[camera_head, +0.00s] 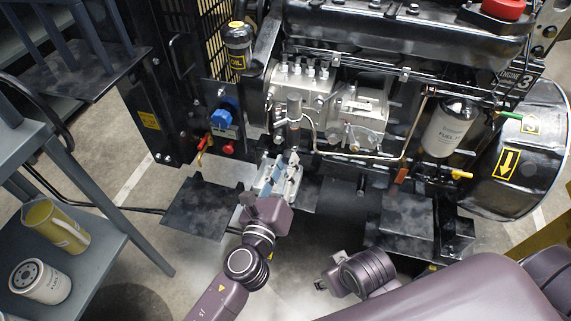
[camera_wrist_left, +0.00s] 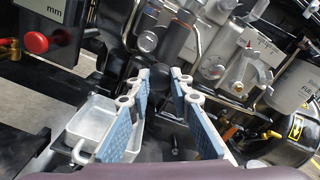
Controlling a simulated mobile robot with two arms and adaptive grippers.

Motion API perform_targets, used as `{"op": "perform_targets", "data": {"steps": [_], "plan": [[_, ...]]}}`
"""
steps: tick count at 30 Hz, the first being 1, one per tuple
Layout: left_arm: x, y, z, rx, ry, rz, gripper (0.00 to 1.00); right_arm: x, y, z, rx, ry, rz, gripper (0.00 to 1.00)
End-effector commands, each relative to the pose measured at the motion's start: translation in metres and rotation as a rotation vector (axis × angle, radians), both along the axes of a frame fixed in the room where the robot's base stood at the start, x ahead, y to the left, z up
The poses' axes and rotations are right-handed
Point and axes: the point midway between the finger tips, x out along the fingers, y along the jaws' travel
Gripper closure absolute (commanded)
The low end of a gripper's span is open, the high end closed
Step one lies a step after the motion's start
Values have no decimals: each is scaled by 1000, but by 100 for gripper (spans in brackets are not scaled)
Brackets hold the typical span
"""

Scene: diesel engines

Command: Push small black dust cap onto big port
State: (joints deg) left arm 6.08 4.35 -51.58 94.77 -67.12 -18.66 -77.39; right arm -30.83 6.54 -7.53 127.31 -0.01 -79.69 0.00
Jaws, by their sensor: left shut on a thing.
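My left gripper (camera_head: 284,162) reaches up to the front of the engine. In the left wrist view its two blue-padded fingers (camera_wrist_left: 163,76) are shut on a small black rounded piece, the dust cap (camera_wrist_left: 149,69), at their tips. The cap is right by the lower end of a grey cylindrical fitting (camera_wrist_left: 179,38), which looks like the big port; I cannot tell whether they touch. That fitting also shows in the head view (camera_head: 294,106), just above the gripper. The cap is not discernible in the head view. My right gripper (camera_head: 321,284) is low and apart from the engine; its fingers are unclear.
A silver metal tray (camera_wrist_left: 75,122) lies below my left fingers. Metal pipes (camera_head: 350,154) and a white fuel filter (camera_head: 445,128) are to the right. A blue knob (camera_head: 221,118) is at left. A grey shelf (camera_head: 105,244) holds a filter (camera_head: 40,282) and a jug (camera_head: 56,229).

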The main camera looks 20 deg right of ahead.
Motion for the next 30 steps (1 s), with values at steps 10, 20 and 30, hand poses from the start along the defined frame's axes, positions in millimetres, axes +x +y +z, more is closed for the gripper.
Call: {"op": "perform_targets", "data": {"steps": [10, 20, 30], "plan": [[2, -1, 0, 0, 0, 1, 100, -2, 0, -4, -1, 7, 0, 60], [2, -1, 0, 0, 0, 1, 60, -4, 0, -6, -1, 13, 0, 60], [2, -1, 0, 0, 0, 0, 63, -2, 0, -2, 0, 3, 0, 60]]}}
